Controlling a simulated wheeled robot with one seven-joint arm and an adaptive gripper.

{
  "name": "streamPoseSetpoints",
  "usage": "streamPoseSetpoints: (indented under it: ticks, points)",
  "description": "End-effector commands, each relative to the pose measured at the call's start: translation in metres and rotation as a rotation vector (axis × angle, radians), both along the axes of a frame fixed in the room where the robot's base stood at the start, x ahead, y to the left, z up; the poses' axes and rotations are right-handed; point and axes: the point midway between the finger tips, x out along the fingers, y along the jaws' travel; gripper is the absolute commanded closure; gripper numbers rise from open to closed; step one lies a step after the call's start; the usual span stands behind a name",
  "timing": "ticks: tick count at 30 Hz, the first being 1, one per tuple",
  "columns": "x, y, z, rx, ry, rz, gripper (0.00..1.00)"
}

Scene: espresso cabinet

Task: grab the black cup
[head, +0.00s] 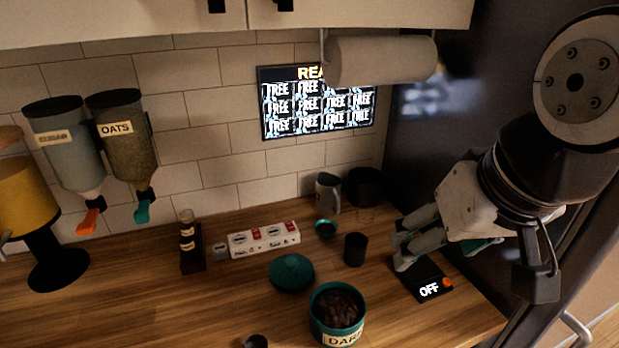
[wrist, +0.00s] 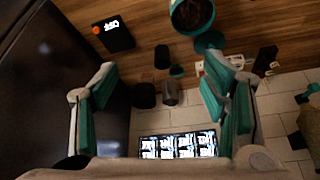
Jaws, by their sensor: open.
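A small black cup (head: 355,249) stands upright on the wooden counter, left of my gripper (head: 402,243) in the head view. The black cup also shows in the wrist view (wrist: 161,57), between my gripper's spread fingers (wrist: 158,76) and a little beyond their tips. My gripper is open and empty, and apart from the cup. A larger black container (head: 365,186) stands at the back beside a grey mug (head: 328,193). The container also shows in the wrist view (wrist: 144,96).
A black scale (head: 428,284) reading OFF lies under my gripper. A teal bowl (head: 326,229), a teal lid (head: 292,272) and an open teal canister (head: 337,318) of dark contents are near the cup. A paper roll (head: 381,61) hangs above; a dark cabinet side (head: 440,120) stands right.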

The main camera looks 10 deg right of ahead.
Motion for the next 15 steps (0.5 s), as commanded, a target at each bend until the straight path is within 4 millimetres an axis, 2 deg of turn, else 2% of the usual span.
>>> streamPoseSetpoints:
  ticks: [8,15]
  points:
    - [0.080,0.001,-0.008,0.088,0.099,-0.230,0.33]
    - [0.154,0.006,-0.040,0.118,0.163,-0.456,0.33]
